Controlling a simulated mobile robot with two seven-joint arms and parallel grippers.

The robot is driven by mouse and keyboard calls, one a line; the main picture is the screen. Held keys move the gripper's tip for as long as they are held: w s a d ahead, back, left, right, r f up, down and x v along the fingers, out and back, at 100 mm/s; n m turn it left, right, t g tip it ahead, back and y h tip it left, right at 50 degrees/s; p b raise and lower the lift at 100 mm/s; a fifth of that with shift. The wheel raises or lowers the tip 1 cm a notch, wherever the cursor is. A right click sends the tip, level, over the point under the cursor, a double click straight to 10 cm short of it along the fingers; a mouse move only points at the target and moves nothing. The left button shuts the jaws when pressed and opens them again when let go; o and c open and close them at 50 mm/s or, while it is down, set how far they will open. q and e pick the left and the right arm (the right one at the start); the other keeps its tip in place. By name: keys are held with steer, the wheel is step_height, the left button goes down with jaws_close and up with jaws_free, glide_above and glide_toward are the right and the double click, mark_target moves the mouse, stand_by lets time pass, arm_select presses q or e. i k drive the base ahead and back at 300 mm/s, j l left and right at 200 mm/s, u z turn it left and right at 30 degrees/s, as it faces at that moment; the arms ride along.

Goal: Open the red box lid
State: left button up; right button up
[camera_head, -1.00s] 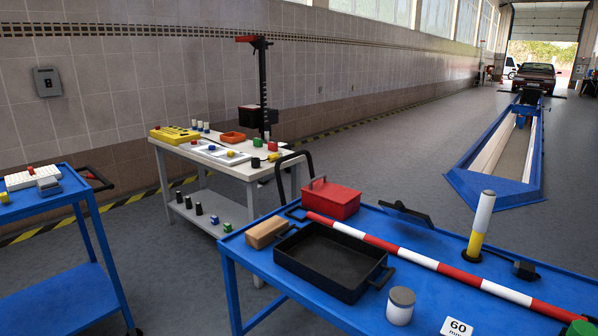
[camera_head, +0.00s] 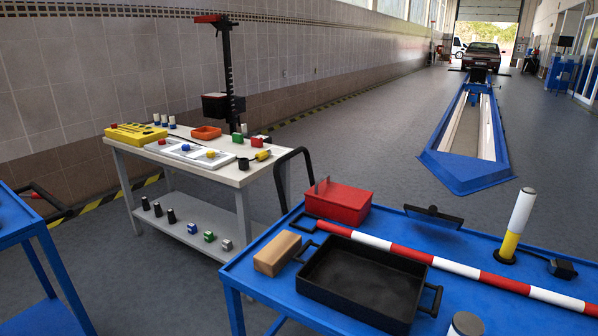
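The red box (camera_head: 338,203) stands on the far left part of the blue table (camera_head: 264,297). Its red lid (camera_head: 341,194) lies flat on top and looks shut. Neither of my grippers is in the head view.
A black tray (camera_head: 408,318), a tan block (camera_head: 277,253) and a red-and-white bar (camera_head: 456,267) lie around the box's near side. A black angled piece (camera_head: 433,216) is to its right. A white-and-yellow post (camera_head: 515,226) stands farther right. A white workbench (camera_head: 246,176) is behind left.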

mark_target(346, 196)
steer(key=i+j, duration=0.35)
steer(key=j, duration=0.15)
steer(key=i+j+u, duration=0.1)
steer(key=i+j, duration=0.9)
steer(key=i, duration=0.25)
steer(key=j+u, duration=0.05)
